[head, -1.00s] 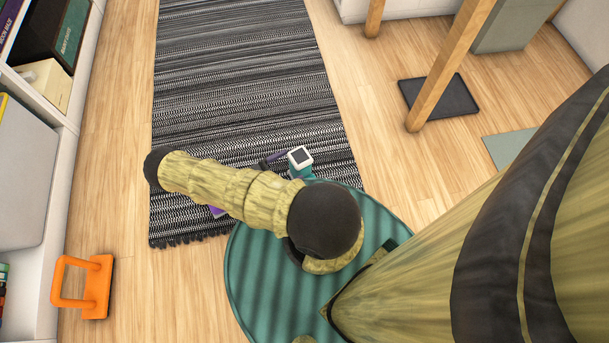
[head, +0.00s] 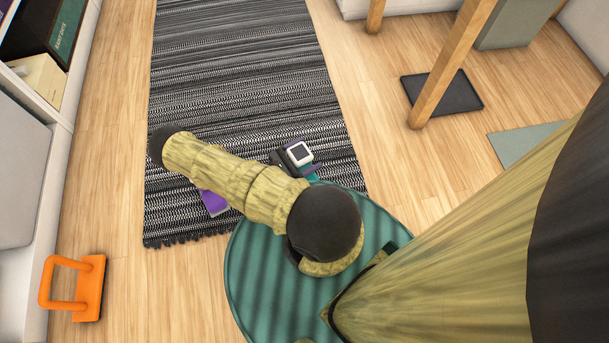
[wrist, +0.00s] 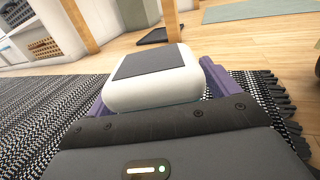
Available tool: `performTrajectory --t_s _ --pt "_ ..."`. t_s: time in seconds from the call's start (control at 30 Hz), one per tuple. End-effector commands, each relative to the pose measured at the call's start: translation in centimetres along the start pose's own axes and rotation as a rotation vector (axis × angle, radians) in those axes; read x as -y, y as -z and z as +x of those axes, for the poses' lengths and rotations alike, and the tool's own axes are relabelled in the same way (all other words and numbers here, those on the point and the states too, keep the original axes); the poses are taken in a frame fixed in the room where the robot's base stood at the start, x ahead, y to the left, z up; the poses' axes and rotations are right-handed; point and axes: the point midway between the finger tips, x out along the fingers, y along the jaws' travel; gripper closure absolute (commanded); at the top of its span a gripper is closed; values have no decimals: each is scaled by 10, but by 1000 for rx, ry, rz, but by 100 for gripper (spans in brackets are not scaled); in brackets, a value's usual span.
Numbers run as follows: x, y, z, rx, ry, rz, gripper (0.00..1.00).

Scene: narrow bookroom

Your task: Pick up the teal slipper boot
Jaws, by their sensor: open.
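The teal slipper boot has a white cuff with a dark top (head: 299,154) and stands on the striped rug just beyond my arm. A bit of its teal body shows below the cuff in the head view. In the wrist view its white cuff (wrist: 155,92) fills the middle, and the lower part is hidden behind my gripper. My gripper (wrist: 160,84) is open, with one purple finger on each side of the cuff. In the head view my gripper (head: 298,160) is at the boot, partly hidden. I cannot tell whether the fingers touch it.
A purple object (head: 214,203) lies on the rug, partly hidden by my arm. An orange handled block (head: 88,287) is on the wooden floor at left, near the shelf (head: 35,100). Wooden legs (head: 450,65) and a dark mat (head: 442,93) are at right.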

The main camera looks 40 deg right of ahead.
Motion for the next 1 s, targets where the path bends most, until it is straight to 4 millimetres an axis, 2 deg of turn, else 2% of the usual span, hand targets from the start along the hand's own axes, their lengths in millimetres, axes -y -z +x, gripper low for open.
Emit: performTrajectory --t_s 0.5,0.83,1.0 --pt "0 -1 0 -1 0 0 13" --pt "0 0 0 -1 -1 0 76" --pt "0 -1 0 0 -1 0 76"
